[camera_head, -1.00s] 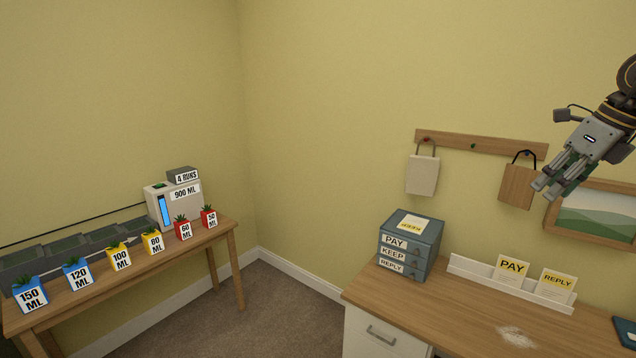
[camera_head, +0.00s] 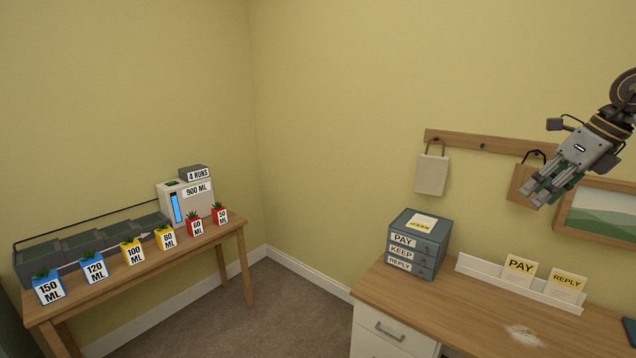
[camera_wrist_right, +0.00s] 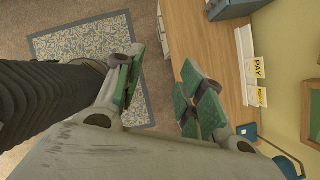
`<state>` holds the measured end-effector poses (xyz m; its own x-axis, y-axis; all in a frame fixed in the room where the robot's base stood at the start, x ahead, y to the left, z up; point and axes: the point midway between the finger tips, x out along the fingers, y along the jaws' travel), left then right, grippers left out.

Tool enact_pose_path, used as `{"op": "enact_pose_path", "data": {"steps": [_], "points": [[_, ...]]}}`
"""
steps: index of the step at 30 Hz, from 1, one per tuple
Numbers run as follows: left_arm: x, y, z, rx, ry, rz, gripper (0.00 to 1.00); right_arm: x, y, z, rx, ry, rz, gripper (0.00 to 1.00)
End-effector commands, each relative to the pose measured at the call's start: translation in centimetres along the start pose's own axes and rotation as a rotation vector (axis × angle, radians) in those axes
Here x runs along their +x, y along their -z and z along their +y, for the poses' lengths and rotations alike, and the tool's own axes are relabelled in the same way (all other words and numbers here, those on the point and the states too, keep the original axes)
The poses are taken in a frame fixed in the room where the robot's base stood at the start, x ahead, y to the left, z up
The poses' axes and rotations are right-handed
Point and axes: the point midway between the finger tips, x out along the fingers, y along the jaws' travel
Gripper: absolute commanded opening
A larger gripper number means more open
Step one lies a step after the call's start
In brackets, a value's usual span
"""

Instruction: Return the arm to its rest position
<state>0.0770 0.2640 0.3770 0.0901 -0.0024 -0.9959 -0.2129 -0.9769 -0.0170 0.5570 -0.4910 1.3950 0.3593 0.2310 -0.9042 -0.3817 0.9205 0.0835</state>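My right gripper (camera_head: 541,194) is raised at the upper right of the head view, in front of the wall, its fingers pointing down and left. My left gripper is not in view.
A wooden desk (camera_head: 462,312) at the right holds a drawer box (camera_head: 416,243) and a white rack (camera_head: 480,272) with PAY and REPLY cards. A side table (camera_head: 187,254) at the left holds several labelled pots. Carpeted floor (camera_head: 281,309) between them is clear. A rug (camera_wrist_right: 80,38) lies below.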

Motion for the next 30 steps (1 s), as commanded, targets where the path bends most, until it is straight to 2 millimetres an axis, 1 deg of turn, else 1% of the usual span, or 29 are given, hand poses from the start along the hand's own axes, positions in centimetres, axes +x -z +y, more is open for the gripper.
{"op": "enact_pose_path", "data": {"steps": [5, 8, 10, 15, 17, 21, 29, 30], "points": [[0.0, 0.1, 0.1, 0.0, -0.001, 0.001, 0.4, 2.5, -1.4, 0.8, 0.0, -0.075, -0.028, 0.39], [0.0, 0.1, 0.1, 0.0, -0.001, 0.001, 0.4, 4.2, -2.3, 1.4, 0.005, -0.131, -0.048, 0.39], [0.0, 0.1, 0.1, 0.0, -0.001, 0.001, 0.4, 5.8, -3.1, 1.9, 0.012, -0.179, -0.066, 0.39], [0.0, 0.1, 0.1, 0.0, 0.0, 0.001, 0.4, 10.7, -5.3, 3.5, 0.055, -0.336, -0.126, 0.39], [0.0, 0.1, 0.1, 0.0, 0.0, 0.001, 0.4, 12.3, -6.1, 4.2, 0.077, -0.393, -0.149, 0.39], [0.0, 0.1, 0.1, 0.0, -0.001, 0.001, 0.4, 16.1, -7.6, 5.4, 0.146, -0.522, -0.203, 0.39], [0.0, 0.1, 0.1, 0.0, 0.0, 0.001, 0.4, 23.0, -9.5, 7.0, 0.328, -0.74, -0.299, 0.39], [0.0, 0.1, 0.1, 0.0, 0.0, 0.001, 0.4, 24.1, -9.7, 7.0, 0.363, -0.769, -0.313, 0.39]]}}
